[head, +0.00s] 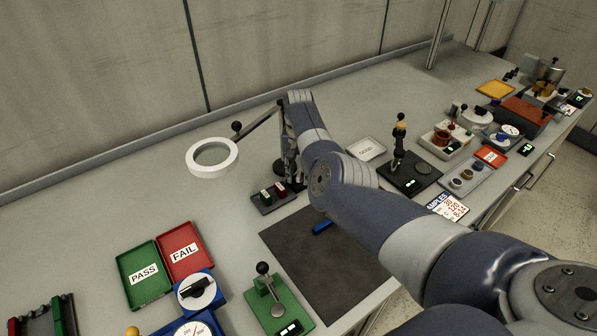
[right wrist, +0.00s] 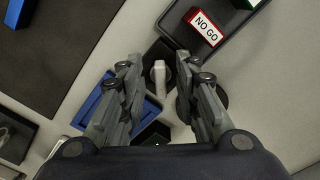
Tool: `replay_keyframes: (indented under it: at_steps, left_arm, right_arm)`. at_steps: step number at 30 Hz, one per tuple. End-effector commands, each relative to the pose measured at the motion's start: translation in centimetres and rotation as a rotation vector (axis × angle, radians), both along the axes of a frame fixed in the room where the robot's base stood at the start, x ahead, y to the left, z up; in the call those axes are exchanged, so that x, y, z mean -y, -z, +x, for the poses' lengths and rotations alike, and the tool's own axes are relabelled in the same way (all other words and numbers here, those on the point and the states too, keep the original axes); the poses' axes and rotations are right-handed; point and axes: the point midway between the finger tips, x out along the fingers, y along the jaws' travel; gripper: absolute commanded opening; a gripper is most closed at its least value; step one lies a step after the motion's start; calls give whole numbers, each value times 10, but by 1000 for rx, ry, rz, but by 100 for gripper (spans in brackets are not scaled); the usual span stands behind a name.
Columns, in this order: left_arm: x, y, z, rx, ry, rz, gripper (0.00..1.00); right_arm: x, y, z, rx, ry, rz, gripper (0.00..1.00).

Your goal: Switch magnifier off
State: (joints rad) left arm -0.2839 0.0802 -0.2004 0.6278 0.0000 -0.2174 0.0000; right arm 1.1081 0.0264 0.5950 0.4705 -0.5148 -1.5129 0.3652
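The magnifier (head: 212,157) shows as a white ring lens on a dark jointed arm in the head view. The arm runs to a dark base (head: 279,167), partly hidden behind my right gripper (head: 290,172). That gripper points down beside the base. In the right wrist view, its two fingers (right wrist: 158,68) are apart. A small white lever-like piece (right wrist: 161,80) on a dark mount shows between them, with no clear contact. I cannot tell whether it is the magnifier's switch or which way it is set. My left gripper is not in view.
A dark tray (right wrist: 251,25) with a red NO GO block (right wrist: 204,27) lies close to the right gripper. A dark mat (head: 325,270) lies in front, with a blue piece (head: 322,227) on it. PASS (head: 144,275) and FAIL (head: 185,250) trays are at left.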

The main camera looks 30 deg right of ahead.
Motion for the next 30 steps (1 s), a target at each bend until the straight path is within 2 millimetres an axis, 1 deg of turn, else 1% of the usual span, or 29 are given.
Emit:
replay_keyframes:
  at_steps: [3, 4, 5, 6, 8, 14, 20, 24, 30]
  left_arm:
    - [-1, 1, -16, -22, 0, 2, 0]
    - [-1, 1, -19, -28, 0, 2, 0]
    - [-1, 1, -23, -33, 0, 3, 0]
    - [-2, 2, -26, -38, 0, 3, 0]
    - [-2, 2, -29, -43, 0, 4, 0]
    - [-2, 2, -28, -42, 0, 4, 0]
    - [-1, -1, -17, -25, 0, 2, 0]
    - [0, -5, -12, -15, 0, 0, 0]
    - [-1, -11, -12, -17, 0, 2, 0]
  right_arm:
    - [0, 0, 0, 0, 0, 0, 30]
    - [0, 0, 0, 0, 0, 0, 28]
    - [0, 0, 0, 0, 0, 0, 21]
    - [0, 0, 0, 1, 0, -1, 12]
    - [0, 0, 0, 1, 0, -1, 0]
    - [0, -1, 0, 0, 0, 0, 0]
    - [1, -1, 0, 0, -23, -1, 0]
    - [1, -2, 0, 0, -78, -1, 0]
    - [2, -3, -1, 0, -218, -2, 0]
